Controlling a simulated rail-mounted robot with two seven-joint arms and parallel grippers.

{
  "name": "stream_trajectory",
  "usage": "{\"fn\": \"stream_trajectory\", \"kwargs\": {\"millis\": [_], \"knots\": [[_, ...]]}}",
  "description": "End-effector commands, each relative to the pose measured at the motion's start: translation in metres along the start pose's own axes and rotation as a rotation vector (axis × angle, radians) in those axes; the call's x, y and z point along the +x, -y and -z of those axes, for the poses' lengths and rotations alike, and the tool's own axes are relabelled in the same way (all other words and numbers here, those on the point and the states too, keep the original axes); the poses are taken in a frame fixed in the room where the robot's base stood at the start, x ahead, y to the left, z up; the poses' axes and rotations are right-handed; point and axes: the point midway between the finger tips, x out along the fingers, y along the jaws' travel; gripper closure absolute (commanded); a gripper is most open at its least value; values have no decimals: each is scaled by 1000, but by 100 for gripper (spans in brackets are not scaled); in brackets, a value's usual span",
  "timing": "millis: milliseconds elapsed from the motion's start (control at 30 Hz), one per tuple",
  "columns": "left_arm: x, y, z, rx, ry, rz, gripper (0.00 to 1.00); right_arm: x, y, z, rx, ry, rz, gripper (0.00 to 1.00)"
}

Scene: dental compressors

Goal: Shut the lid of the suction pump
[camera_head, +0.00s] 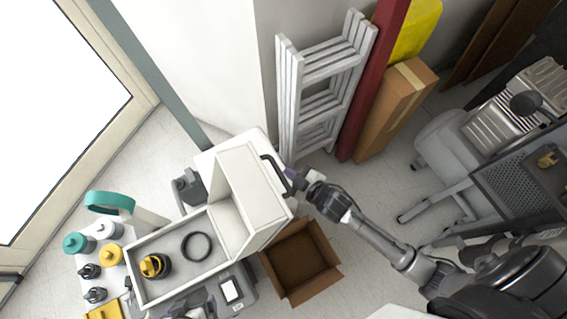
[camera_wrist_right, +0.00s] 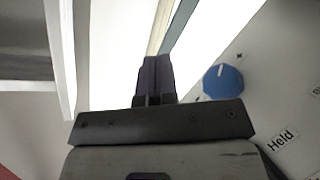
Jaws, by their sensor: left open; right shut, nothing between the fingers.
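The suction pump is a white box (camera_head: 137,277) at the lower left of the head view, with its lid (camera_head: 262,207) raised at the right end of the open tray. A black handle (camera_head: 274,172) is on the lid's far side. My right gripper (camera_head: 290,174) is shut and empty, close beside the handle; I cannot tell whether they touch. Its closed purple fingers (camera_wrist_right: 155,80) show in the right wrist view, near a white panel with a blue knob (camera_wrist_right: 222,82).
A black ring (camera_head: 196,247) and a yellow-black fitting (camera_head: 154,266) lie in the open tray. Bottles and a yellow jar (camera_head: 110,256) stand to its left. An open cardboard box (camera_head: 301,262) is on the floor to the right. A white ladder (camera_head: 322,85) leans behind.

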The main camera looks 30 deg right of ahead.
Motion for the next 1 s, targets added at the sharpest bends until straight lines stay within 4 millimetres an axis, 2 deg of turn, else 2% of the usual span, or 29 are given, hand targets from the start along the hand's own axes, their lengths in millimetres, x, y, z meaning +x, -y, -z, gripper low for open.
{"fn": "stream_trajectory", "kwargs": {"millis": [33, 133, 333, 467, 700, 1000], "knots": [[-1, 1, 0, 2, 0, 3, 0, 13, -5, 5, -64, -94, -8, 100], [0, 2, 0, 6, 1, 5, 0, 29, -9, 17, -179, -291, -21, 100], [0, 1, 0, 4, 2, 3, 0, 38, -20, 28, -396, -682, -30, 100], [0, -1, 0, -1, 1, -2, 0, 30, -30, 26, -516, -927, -21, 100], [0, -3, 0, -8, 1, -8, 0, -2, -58, 6, -657, -1292, 10, 100], [0, -3, 0, -7, 2, -8, 0, -32, -86, -15, -711, -1526, 41, 100]]}}
